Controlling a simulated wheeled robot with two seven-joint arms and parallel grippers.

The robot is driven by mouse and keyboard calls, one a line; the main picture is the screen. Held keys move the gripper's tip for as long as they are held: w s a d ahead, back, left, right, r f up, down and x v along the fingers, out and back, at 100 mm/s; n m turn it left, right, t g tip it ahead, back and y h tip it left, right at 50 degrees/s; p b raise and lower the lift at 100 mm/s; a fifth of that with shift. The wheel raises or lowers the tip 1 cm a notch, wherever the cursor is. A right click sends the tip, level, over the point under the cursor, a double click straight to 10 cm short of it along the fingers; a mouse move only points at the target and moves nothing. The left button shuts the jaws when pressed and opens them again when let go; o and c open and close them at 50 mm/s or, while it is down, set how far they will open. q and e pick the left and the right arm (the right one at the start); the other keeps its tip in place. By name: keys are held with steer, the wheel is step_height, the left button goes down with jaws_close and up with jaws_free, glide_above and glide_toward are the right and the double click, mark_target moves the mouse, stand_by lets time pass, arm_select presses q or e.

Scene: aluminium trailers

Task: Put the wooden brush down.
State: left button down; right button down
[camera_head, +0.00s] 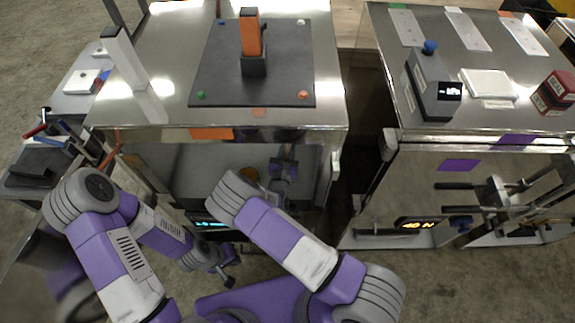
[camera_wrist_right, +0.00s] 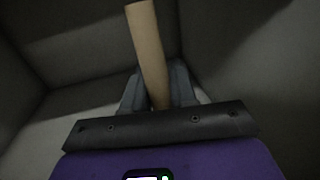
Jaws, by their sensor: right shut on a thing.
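The handle tilts a little and points away from the wrist. The brush's other end is hidden. In the head view my right arm reaches into the open front of the left trailer (camera_head: 329,112), and its gripper is partly hidden there. My left gripper (camera_head: 228,281) is low in front of that trailer, away from the brush. Its jaws are too small to read.
Plain grey compartment walls (camera_wrist_right: 235,45) surround the right gripper closely. On the trailer top, a dark mat (camera_head: 215,75) bears an upright orange-and-black block (camera_head: 251,40). A second trailer (camera_head: 455,165) stands right, across a dark gap. A side shelf with tools (camera_head: 45,145) is left.

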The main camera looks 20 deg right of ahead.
step_height(320, 180, down, 6)
steer(key=shift+f+b, duration=0.2)
steer(key=shift+b, duration=0.4)
steer(key=c, duration=0.9)
jaws_free()
steer(key=shift+r, duration=0.1)
steer(key=p+v, duration=0.1)
steer(key=v, duration=0.6)
steer(key=shift+s+d, duration=0.15)
steer(key=shift+s, duration=0.2)
